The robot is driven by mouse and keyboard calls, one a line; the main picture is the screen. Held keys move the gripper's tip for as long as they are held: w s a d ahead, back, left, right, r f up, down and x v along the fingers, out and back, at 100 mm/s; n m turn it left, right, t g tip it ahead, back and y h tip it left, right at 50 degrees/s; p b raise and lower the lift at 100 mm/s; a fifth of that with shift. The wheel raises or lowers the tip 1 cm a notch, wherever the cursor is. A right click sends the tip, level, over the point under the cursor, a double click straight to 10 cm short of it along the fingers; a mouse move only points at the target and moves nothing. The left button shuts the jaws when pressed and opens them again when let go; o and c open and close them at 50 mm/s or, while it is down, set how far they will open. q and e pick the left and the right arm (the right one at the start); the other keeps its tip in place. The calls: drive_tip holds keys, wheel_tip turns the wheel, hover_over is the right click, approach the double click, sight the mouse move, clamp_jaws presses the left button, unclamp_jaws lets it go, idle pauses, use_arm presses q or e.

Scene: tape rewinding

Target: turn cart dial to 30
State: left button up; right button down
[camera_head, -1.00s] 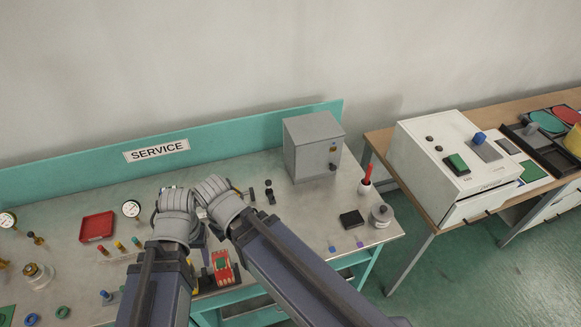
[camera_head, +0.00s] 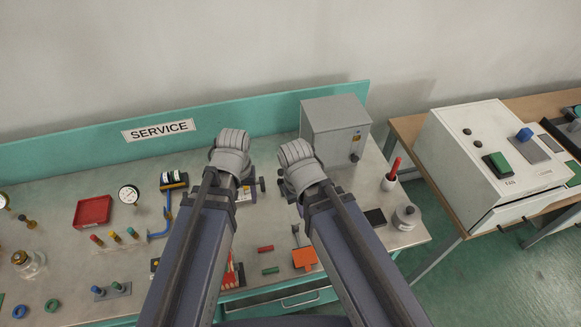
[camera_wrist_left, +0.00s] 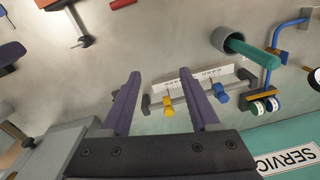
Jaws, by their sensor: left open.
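My left gripper (camera_wrist_left: 160,78) is open and empty in the left wrist view, its two purple fingers apart. Beyond the fingertips is a rail with a white marked scale strip (camera_wrist_left: 205,78), carrying a yellow clamp (camera_wrist_left: 168,106) and a blue clamp (camera_wrist_left: 221,98). I cannot tell whether fingers and rail touch. In the head view my left wrist hides most of this gripper. My right gripper's jaws are hidden under its wrist, over the bench beside the left one. I cannot make out which part is the cart dial; no number 30 is legible.
A grey box (camera_head: 335,127) stands behind my right wrist.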

use_arm(q)
drive_tip(key=w+d+n, duration=0.2)
drive_tip(key=w+n, duration=0.6)
drive_tip(key=w, duration=0.1)
drive_tip(key=n, duration=0.8)
approach(281, 171)
drive_tip(key=shift+a+f, duration=0.15)
drive_tip(key=shift+a, duration=0.4)
drive_tip(key=shift+w+d+n, duration=0.15)
drive_tip(key=shift+d+n, duration=0.3)
drive_tip(key=shift+n, duration=0.15)
use_arm(e)
drive_tip(key=shift+r, duration=0.1)
use_arm(q)
drive_tip(key=shift+f, duration=0.15)
wheel_tip(281, 171, down, 8)
drive_tip(key=b, duration=0.7)
drive_tip(key=shift+r+b, duration=0.2)
drive_tip(key=shift+b, duration=0.1)
use_arm(e)
wheel_tip(281, 171, down, 8)
drive_tip(key=shift+r, duration=0.1)
use_arm(q)
clamp_jaws()
